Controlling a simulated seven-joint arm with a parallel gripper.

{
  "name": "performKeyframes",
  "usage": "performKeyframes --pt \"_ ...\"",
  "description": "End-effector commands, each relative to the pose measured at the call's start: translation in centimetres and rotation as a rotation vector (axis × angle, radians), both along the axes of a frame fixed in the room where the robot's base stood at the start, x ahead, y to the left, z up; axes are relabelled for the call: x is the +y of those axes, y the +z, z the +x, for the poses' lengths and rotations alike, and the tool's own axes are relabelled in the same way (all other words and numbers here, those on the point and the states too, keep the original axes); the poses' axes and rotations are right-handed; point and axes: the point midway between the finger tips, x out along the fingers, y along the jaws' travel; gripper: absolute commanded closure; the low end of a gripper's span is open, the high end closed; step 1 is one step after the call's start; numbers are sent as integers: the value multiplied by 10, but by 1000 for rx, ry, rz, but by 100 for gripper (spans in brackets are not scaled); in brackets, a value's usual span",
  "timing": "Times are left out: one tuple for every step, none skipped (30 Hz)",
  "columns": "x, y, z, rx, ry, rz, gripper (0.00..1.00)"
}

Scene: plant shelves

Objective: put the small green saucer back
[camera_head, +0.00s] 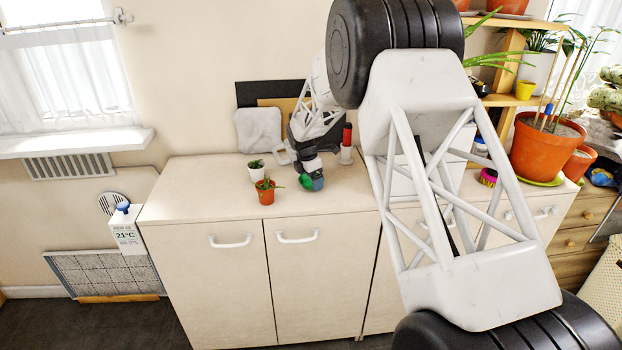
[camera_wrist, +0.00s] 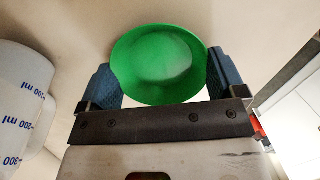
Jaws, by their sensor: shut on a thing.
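The small green saucer (camera_wrist: 160,62) is between the two blue finger pads of my gripper (camera_wrist: 160,82) in the wrist view. Both pads meet its rim at opposite sides, and the gripper is shut on it. In the head view my gripper (camera_head: 312,177) is low over the left cabinet top, with a bit of the green saucer (camera_head: 306,182) showing beside a fingertip. I cannot tell whether the saucer touches the cabinet top.
A terracotta pot (camera_head: 266,196) and a white pot (camera_head: 256,174) stand just left of my gripper. A red-and-white item (camera_head: 347,145) stands to its right. In the wrist view a white measuring cup (camera_wrist: 22,105) is close on the left. The cabinet's left end (camera_head: 190,190) is clear.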

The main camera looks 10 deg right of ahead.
Motion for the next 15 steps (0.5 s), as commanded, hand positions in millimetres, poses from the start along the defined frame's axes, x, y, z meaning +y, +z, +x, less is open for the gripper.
performKeyframes --pt "0 -2 0 1 0 0 34" --pt "0 -2 0 1 0 0 34" --pt "0 -3 0 1 0 0 34" --pt "0 -3 0 0 0 0 6" --pt "0 -3 0 0 0 0 1" --pt "0 -3 0 0 0 0 0" --pt "0 -3 0 1 0 0 0" --pt "0 -3 0 1 0 0 0" --pt "0 -3 0 1 0 0 0" --pt "0 -3 0 1 0 0 0" --pt "0 -3 0 1 0 0 0" --pt "0 -2 0 1 0 0 0" --pt "0 -2 0 0 0 0 0" --pt "0 -2 0 0 0 0 0" --pt "0 -1 0 0 0 0 0"
